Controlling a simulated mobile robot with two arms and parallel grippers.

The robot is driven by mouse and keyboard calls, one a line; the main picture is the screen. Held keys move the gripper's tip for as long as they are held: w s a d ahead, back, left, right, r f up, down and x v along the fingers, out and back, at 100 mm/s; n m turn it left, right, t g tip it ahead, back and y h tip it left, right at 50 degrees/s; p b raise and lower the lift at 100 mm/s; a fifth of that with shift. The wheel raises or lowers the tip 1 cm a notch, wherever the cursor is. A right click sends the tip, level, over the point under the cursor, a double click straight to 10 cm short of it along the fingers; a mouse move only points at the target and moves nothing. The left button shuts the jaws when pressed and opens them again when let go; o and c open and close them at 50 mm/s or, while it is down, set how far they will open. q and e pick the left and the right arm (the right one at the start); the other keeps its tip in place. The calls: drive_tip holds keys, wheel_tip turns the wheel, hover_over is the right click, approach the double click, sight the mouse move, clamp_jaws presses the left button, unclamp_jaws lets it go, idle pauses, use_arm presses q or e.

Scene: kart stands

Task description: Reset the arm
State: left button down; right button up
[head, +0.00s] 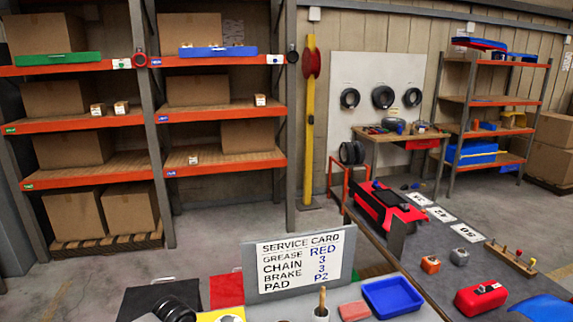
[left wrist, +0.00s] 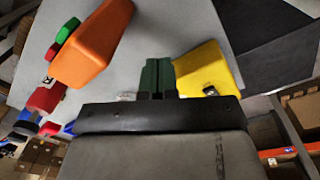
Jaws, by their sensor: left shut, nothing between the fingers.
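My left gripper (left wrist: 157,78) shows in the left wrist view with its dark green fingers together and nothing between them. An orange block-like object (left wrist: 95,42) is to the left of the fingers in that view, and a yellow object (left wrist: 207,70) is just to their right. I cannot tell whether the fingers touch the yellow one. Neither gripper can be made out in the head view, and my right gripper is in no view.
A service card (head: 300,262) stands on the near bench, with a blue tray (head: 392,296) and a red box (head: 480,298) to its right. Orange shelving (head: 225,112) with cartons stands behind at left. Open floor (head: 225,230) lies between shelving and bench.

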use_arm(q)
drive_tip(key=s+a+f+n+t+y, duration=0.1)
drive_tip(key=s+a+f, duration=0.5)
drive_tip(key=a+f, duration=0.45)
drive_tip(key=s+a+f+n+t+y, duration=0.1)
drive_tip(key=s+a+f+y, duration=0.1)
drive_tip(key=s+a+f, duration=0.65)
drive_tip(key=s+a+f+m+y, duration=0.15)
drive_tip(key=s+a+f, duration=0.35)
drive_tip(key=s+a, duration=0.6)
drive_tip(key=s+a+f+m+y, duration=0.15)
drive_tip(key=s+a+f, duration=0.5)
drive_tip(key=s, duration=0.95)
drive_tip(key=s+d+f+n+h, duration=0.1)
drive_tip(key=s+d+f+h, duration=0.15)
drive_tip(key=d, duration=0.85)
drive_tip(key=s+d+f+g+h, duration=0.1)
drive_tip(key=d+f, duration=0.2)
drive_tip(key=d, duration=0.9)
drive_tip(key=s+d+f+n+h, duration=0.1)
drive_tip(key=s+d+f+h, duration=0.15)
drive_tip(key=d, duration=0.85)
wheel_tip(320, 180, down, 12)
drive_tip(key=w+b, duration=0.1)
drive_tip(key=b, duration=1)
drive_tip(key=shift+d+y, duration=0.3)
drive_tip(key=shift+d, duration=0.05)
drive_tip(key=shift+r, duration=0.1)
